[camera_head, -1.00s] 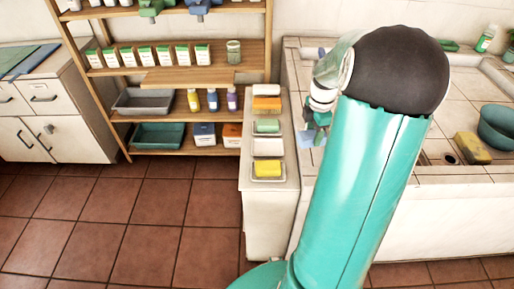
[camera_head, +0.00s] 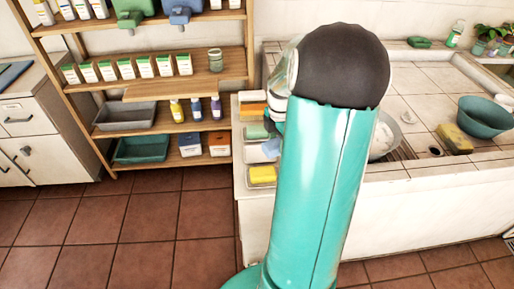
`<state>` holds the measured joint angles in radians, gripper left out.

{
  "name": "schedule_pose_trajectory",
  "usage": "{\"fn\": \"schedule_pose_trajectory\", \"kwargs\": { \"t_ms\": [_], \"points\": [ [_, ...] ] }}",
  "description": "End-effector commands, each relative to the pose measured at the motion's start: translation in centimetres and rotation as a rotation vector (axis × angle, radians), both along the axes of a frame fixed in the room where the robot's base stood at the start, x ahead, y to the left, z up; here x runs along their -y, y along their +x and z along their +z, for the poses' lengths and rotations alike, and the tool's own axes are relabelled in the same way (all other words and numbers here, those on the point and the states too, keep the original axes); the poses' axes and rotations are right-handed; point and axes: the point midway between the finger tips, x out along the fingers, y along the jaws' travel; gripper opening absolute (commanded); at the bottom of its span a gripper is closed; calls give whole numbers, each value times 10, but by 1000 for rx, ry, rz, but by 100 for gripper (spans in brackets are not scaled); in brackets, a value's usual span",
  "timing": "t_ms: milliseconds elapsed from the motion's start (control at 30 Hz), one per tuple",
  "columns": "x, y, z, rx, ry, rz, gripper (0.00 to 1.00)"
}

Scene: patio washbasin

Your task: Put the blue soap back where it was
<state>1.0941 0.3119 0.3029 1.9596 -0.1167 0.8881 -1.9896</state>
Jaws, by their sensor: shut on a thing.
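The blue soap (camera_head: 271,148) is in my gripper (camera_head: 275,130), at the row of small dishes on the narrow white ledge. The arm hides most of the gripper; the soap shows just below it. The soap overlaps the right part of an empty white dish (camera_head: 252,154), between the green soap (camera_head: 256,132) and the yellow soap (camera_head: 262,174). I cannot tell whether it touches that dish. An orange bar (camera_head: 253,110) lies at the far end of the row.
A wooden shelf (camera_head: 185,90) with bottles, boxes and bins stands left of the ledge. On the right, the tiled washbasin counter (camera_head: 430,80) holds a teal bowl (camera_head: 484,117) and a yellow sponge (camera_head: 454,139). The tiled floor (camera_head: 120,235) in front is clear.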

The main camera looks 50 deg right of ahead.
Motion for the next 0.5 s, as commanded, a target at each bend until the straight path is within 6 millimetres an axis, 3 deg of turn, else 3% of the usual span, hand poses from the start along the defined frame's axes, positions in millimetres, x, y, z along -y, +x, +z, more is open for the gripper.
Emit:
{"fn": "schedule_pose_trajectory", "kwargs": {
  "t_ms": [300,500],
  "points": [
    [20,67,-35,0,2,6,24],
    [28,95,-69,-1,1,6,24]
  ]
}}
